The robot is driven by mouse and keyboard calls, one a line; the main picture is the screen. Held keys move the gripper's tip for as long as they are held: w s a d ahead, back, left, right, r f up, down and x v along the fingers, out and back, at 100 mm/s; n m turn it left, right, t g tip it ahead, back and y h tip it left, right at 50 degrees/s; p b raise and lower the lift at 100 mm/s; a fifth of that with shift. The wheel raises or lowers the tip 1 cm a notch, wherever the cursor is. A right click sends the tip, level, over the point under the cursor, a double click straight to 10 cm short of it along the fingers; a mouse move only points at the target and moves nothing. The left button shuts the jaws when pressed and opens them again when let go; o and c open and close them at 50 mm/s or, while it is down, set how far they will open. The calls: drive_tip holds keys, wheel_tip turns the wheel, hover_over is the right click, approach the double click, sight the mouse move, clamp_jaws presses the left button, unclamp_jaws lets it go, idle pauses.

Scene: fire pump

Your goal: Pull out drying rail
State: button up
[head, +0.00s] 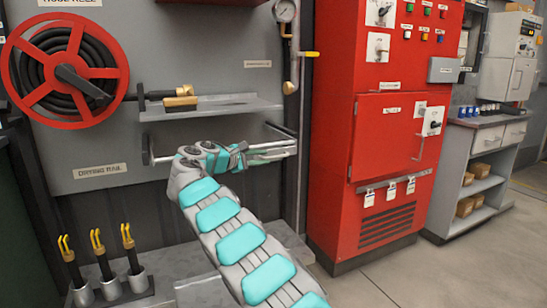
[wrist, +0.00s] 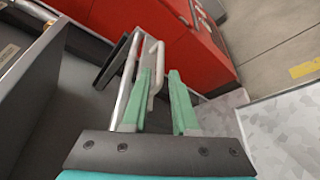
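The drying rail (head: 274,147) is a pale metal bar below the shelf, on the grey panel with the "DRYING RAIL" label (head: 100,171). In the wrist view the rail (wrist: 127,92) runs past the left finger, and its bent end (wrist: 154,85) shows between the two green fingers. My gripper (head: 240,156) is at the rail in the head view. In the wrist view my gripper (wrist: 161,88) is open, fingers apart. Whether a finger touches the bar I cannot tell. My arm and hand hide the rail's middle in the head view.
A grey shelf (head: 222,107) holding a brass nozzle (head: 182,97) is just above the rail. A red hose reel (head: 64,70) hangs at left. A red cabinet (head: 380,200) stands close at right. Several yellow-tipped tools (head: 97,241) stand in holders at lower left. Floor is free at lower right.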

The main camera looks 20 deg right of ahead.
sight(272, 157)
drive_tip(key=x, duration=0.7)
drive_tip(key=shift+d+p, duration=0.15)
drive_tip(key=shift+p, duration=0.2)
drive_tip(key=shift+c, duration=0.3)
clamp_jaws()
idle(0.8)
